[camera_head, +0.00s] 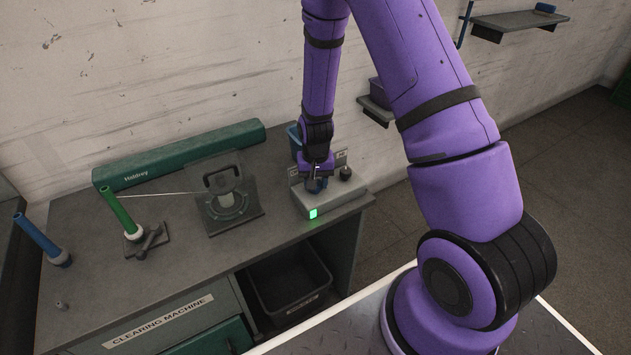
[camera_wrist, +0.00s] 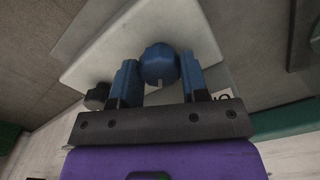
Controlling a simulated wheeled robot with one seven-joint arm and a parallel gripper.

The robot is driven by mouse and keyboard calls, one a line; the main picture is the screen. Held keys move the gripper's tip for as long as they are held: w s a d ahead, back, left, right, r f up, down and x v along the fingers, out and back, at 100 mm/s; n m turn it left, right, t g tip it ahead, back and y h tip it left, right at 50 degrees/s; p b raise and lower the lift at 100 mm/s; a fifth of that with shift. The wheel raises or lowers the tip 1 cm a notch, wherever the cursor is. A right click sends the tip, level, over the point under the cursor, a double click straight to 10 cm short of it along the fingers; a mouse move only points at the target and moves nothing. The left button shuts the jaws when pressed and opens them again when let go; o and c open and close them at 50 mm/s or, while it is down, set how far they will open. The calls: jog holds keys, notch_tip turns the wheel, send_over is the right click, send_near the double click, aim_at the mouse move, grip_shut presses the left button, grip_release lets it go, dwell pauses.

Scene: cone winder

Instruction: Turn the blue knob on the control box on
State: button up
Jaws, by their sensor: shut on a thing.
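The control box (camera_head: 337,198) is a pale box at the right end of the workbench, with a lit green lamp (camera_head: 313,213) on its front. It also shows in the wrist view (camera_wrist: 196,35). My gripper (camera_head: 317,185) points down over the box. In the wrist view, the faceted blue knob (camera_wrist: 158,62) sits between the two blue fingers of my gripper (camera_wrist: 158,82), which is shut on it. In the head view the knob is mostly hidden by my gripper. A black knob (camera_head: 345,173) stands on the box to the right; it also shows in the wrist view (camera_wrist: 97,96).
A green Haldrey beam (camera_head: 180,155) lies along the wall. A grey device with a handle (camera_head: 228,195), a green rod (camera_head: 118,208) and a blue rod (camera_head: 38,237) stand left of the box. A black bin (camera_head: 290,283) sits below the bench.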

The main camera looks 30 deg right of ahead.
jog(key=o, duration=0.9)
jog(key=shift+o, duration=0.2)
notch_tip(320, 180, up, 11)
dwell(0.5)
jog(key=s+a+r+n+t, duration=0.1)
jog(key=s+r, duration=0.3)
jog(key=r, duration=0.6)
jog(key=s+a+r+n+t, duration=0.1)
jog(key=s+r, duration=0.3)
jog(key=r, duration=0.6)
jog(key=s+r+n+t, duration=0.1)
jog(key=s+r, duration=0.4)
jog(key=s, duration=0.4)
jog(key=s+r+n+t, duration=0.1)
jog(key=s+r+t, duration=0.1)
jog(key=s+r, duration=0.4)
jog(key=s, duration=0.3)
jog(key=shift+s+a+r+n, duration=0.15)
jog(key=shift+n, duration=0.25)
